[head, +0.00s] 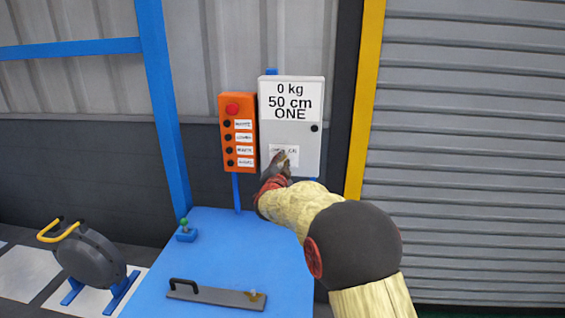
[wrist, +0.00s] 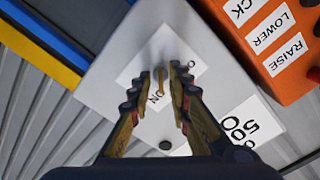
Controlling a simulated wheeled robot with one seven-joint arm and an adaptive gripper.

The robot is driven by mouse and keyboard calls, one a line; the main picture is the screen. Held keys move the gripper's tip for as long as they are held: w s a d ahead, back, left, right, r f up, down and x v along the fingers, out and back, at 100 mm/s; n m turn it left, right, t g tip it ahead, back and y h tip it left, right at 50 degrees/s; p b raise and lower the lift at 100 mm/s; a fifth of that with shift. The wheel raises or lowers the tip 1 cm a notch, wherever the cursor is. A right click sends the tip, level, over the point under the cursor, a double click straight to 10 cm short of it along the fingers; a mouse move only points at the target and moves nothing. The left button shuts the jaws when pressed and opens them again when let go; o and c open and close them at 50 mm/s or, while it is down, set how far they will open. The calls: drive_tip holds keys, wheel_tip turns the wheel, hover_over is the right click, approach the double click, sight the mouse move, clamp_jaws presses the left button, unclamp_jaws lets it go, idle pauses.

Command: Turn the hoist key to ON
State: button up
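The hoist key is a small brass-coloured piece (wrist: 160,78) standing out from a white label (wrist: 150,60) on the grey control box (head: 308,152). Part of the word ON shows on the label beside the key. My gripper (wrist: 157,82) is open, with one finger on each side of the key and a visible gap to each. I cannot tell how far the fingertips are from the box face. In the head view my gripper (head: 278,160) is in front of the label and hides the key.
The box display reads 0 kg, 50 cm, ONE. An orange button panel (head: 238,108) with a red button hangs close to the box's left.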

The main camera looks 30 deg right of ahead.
idle(0.3)
drive_tip(key=v, duration=1.2)
